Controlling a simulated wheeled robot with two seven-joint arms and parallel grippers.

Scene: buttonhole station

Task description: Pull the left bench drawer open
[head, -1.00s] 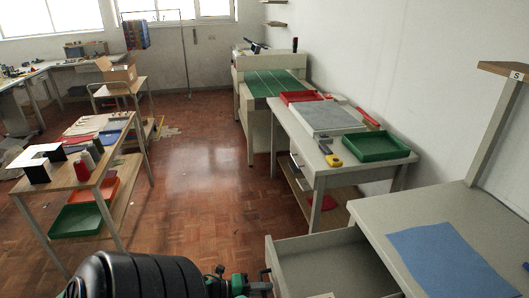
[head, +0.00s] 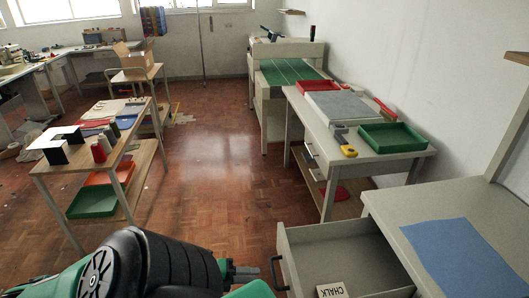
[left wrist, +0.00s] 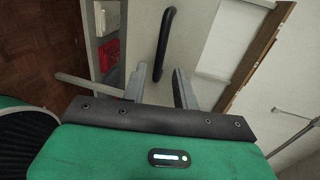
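The bench drawer (head: 345,245) stands pulled out from the grey bench (head: 385,205) at the lower right of the head view. A box marked CHALK (head: 332,290) lies in it. Its dark bar handle (head: 278,272) is on the drawer front and also shows in the left wrist view (left wrist: 165,45). My left gripper (head: 258,272) is just left of the handle, apart from it. My right gripper is not in view.
A blue cloth (head: 455,258) lies on the bench top. Beyond it stands a table with a green tray (head: 392,137) and a yellow tool (head: 348,151). A work table (head: 140,160) is at the left. The floor (head: 215,165) between is clear.

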